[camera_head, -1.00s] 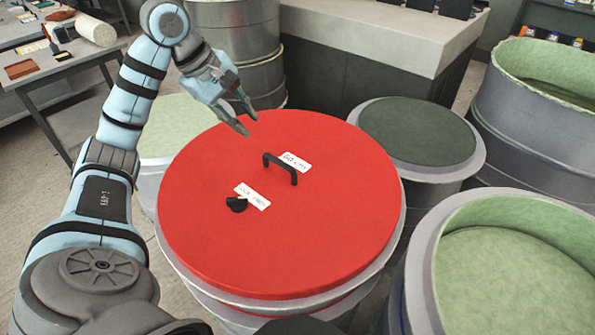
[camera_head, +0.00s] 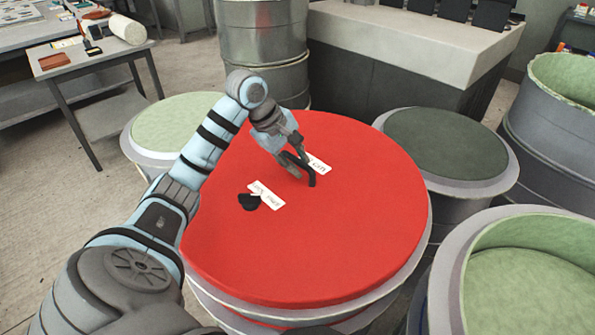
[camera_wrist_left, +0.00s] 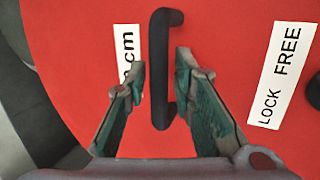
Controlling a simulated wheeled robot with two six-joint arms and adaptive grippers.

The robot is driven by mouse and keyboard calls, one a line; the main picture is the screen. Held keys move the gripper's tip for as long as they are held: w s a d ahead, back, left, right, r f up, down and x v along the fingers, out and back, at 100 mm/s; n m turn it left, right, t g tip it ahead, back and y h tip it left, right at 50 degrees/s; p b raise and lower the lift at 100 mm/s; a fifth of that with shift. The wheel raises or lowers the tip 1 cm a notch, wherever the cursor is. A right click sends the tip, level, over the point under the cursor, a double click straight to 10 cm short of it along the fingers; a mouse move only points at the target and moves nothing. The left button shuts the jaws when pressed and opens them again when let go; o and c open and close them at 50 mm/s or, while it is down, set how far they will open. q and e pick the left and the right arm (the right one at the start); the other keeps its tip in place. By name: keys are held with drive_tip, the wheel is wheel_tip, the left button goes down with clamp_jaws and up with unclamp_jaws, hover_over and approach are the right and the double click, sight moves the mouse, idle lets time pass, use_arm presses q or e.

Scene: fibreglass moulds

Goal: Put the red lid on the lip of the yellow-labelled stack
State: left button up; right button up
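The red lid (camera_head: 330,240) is a wide round disc lying on a grey drum-like stack (camera_head: 300,318) in the head view. It has a black bar handle, two white labels and a black piece near one label. In the left wrist view the handle (camera_wrist_left: 160,70) stands between the two fingers of my left gripper (camera_wrist_left: 160,85), with red showing on both sides of it. My left gripper (camera_head: 298,172) is open at the handle, with gaps to both fingers. No yellow label can be made out. My right gripper is not in view.
A dark-topped drum (camera_head: 445,145) stands right of the lid, and a pale green-topped one (camera_head: 175,125) stands left. Large open green-lined moulds (camera_head: 530,270) stand at the right. A counter (camera_head: 410,40) and steel drums (camera_head: 262,50) are behind.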

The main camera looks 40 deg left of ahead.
sight(297, 158)
use_arm(q)
drive_tip(key=shift+w+f, duration=0.15)
drive_tip(key=shift+f, duration=0.15)
clamp_jaws()
drive_tip(key=shift+r, duration=0.1)
drive_tip(key=shift+r, duration=0.1)
wheel_tip(297, 158, up, 8)
drive_tip(key=p, duration=0.3)
drive_tip(key=shift+w+r, duration=0.1)
drive_tip(key=shift+r, duration=0.1)
wheel_tip(297, 158, up, 11)
drive_tip(key=p, duration=1.1)
drive_tip(key=shift+r, duration=0.2)
